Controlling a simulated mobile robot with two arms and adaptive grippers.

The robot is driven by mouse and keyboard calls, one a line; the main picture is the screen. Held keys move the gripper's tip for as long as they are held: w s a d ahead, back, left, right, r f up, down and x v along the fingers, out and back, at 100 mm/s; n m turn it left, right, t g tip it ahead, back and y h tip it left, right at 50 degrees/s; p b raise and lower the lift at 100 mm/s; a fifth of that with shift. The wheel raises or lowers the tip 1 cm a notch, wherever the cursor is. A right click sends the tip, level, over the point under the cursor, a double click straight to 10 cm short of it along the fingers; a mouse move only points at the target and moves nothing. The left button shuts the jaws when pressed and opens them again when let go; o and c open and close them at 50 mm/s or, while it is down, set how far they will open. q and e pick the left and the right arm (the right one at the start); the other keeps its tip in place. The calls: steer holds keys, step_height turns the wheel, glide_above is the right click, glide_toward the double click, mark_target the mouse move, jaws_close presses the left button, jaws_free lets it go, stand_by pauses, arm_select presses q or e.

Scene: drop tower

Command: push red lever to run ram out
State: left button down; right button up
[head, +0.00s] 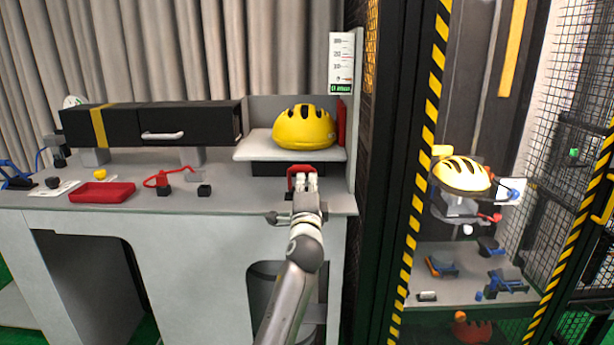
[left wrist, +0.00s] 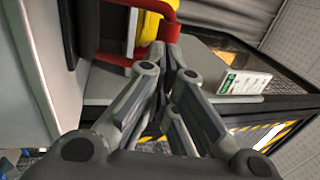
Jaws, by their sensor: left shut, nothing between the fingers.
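A red U-shaped lever (head: 301,168) stands at the front of the bench, before a white platform. It shows in the left wrist view as a red bar (left wrist: 110,60) beyond my fingers. My left gripper (head: 304,184) is shut and empty, with its fingertips at the lever. In the left wrist view, the shut fingertips (left wrist: 166,52) overlap the lever's edge; I cannot tell whether they touch it. The lever's lower part is hidden behind my gripper. A long black housing (head: 190,119) with a yellow band lies left of the platform; no extended ram is clearly visible. My right gripper is out of view.
A yellow helmet (head: 304,128) rests on the white platform (head: 250,147). A red upright strip (head: 341,124) and a scale card (head: 341,62) stand right of it. A red tray (head: 102,193) lies at the left. A striped cage post (head: 423,150) bounds the right side.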

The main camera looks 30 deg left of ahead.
arm_select(q)
steer(key=shift+w+a+r, duration=0.15)
steer(key=shift+w+a, duration=0.2)
steer(key=shift+w, duration=0.25)
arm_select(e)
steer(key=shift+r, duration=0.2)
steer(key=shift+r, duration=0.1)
